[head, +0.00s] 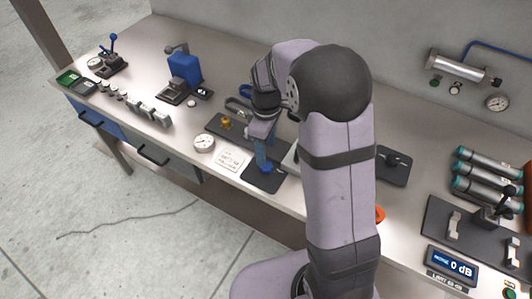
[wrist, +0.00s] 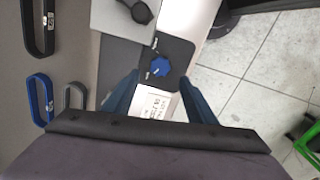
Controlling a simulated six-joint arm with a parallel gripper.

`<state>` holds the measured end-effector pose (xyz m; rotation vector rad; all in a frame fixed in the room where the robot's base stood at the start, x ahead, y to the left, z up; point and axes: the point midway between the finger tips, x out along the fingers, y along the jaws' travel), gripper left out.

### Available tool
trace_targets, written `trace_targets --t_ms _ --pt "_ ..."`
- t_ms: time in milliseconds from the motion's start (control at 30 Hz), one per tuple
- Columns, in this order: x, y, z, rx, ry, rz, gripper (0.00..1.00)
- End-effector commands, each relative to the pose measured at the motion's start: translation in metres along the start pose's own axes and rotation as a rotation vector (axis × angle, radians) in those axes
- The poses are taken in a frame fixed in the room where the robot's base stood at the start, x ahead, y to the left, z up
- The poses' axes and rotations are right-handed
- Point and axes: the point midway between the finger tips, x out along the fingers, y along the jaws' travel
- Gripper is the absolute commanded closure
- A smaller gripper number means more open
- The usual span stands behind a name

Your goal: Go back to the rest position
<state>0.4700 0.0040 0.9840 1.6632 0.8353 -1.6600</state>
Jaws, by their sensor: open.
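My gripper (head: 262,158) is low over the front edge of the bench, left of my arm in the head view. In the wrist view, its two blue fingers (wrist: 158,88) stand apart with nothing held between them. A blue star-shaped knob (wrist: 161,67) sits on a dark plate (wrist: 180,53) just past the fingertips. The knob (head: 266,169) also shows in the head view, directly below the fingers; I cannot tell whether they touch it. A white printed card (head: 231,159) lies left of the plate. My arm hides part of the bench.
A round gauge (head: 204,142) and a row of small metal blocks (head: 150,113) lie to the left. A blue press (head: 184,68) stands at the back. Teal-ended cylinders (head: 490,170) and a digital display (head: 452,264) are at right. Bench front-left is partly clear.

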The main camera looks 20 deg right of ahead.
Motion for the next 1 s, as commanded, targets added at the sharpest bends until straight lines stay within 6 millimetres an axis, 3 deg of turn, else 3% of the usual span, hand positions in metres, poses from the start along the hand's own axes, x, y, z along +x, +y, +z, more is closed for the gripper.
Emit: trace_targets --t_ms 567,867,1000 --pt "-0.001 0.000 0.000 0.038 0.000 0.001 0.49" --pt "0.005 0.000 0.000 0.401 0.012 0.010 0.49" --pt "0.032 -0.035 0.027 0.639 -0.056 -0.038 0.49"
